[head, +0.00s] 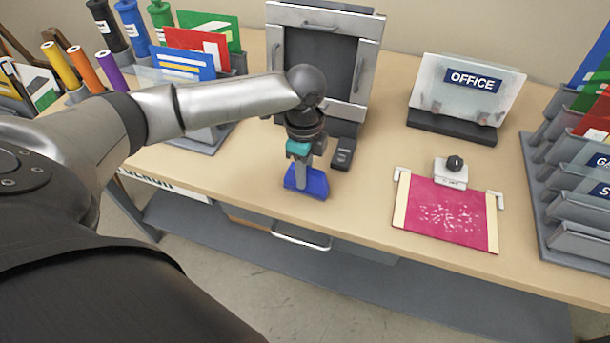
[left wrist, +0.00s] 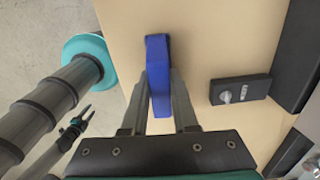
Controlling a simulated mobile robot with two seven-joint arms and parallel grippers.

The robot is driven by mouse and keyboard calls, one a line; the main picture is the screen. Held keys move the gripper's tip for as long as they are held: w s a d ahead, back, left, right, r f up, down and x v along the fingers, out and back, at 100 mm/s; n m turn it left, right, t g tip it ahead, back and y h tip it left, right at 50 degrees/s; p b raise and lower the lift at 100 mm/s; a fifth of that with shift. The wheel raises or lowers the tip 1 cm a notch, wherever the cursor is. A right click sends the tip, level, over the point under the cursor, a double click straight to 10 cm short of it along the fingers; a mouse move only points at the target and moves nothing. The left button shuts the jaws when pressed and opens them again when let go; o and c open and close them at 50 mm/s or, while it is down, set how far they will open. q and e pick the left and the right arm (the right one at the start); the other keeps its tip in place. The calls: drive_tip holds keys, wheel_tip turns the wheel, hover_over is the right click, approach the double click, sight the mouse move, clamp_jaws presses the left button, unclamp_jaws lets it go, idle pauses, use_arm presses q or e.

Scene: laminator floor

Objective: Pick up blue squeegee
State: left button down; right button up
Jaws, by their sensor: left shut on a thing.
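The blue squeegee (head: 314,184) is at the front edge of the table, in the middle of the head view. My left gripper (head: 302,172) points down and is shut on it. In the left wrist view, the blue squeegee (left wrist: 158,75) stands between the two grey fingers of my left gripper (left wrist: 160,92). Whether it still touches the tabletop, I cannot tell. A small dark part with teal bits, which looks like my right gripper (left wrist: 78,122), shows low at the left of the left wrist view; its jaws are too small to judge.
A grey laminator-like frame (head: 366,72) stands behind the gripper. A small black block (head: 342,154) lies just right of it. An OFFICE stand (head: 452,121), a pink sheet (head: 445,212) and a grey rack (head: 556,210) are farther right. Bare tabletop (head: 370,185) lies between squeegee and sheet.

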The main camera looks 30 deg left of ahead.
use_arm(q)
wheel_tip(320, 180, up, 20)
drive_tip(key=p, duration=0.4)
drive_tip(key=shift+f, duration=0.15)
drive_tip(key=c, duration=1.3)
unclamp_jaws()
clamp_jaws()
